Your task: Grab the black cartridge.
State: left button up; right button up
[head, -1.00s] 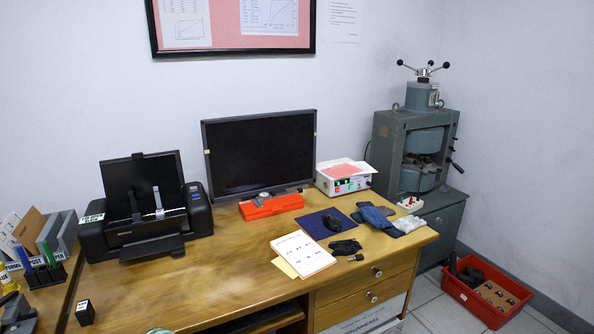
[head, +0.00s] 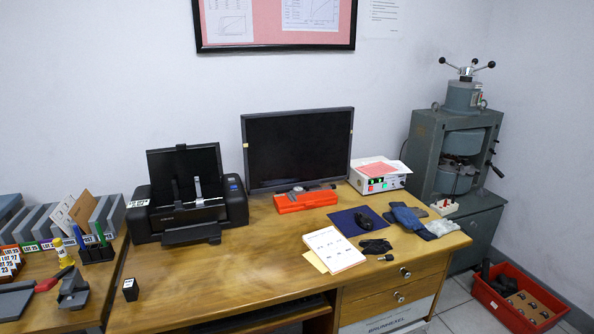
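The black cartridge (head: 131,289) is a small dark block with a pale label on its front. It stands upright on the wooden desk (head: 215,285), near the left front edge, in front of the black printer (head: 185,195). Nothing touches it. Neither of my grippers shows in the head view.
Left of the cartridge are a dark pen holder (head: 97,253), a stapler-like grey tool (head: 73,290) and several grey files (head: 40,222). A white booklet (head: 334,249) and a red case (head: 306,199) lie right. The desk between printer and booklet is clear.

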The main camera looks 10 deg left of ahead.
aim_at(131, 290)
jog(key=u, duration=1.35)
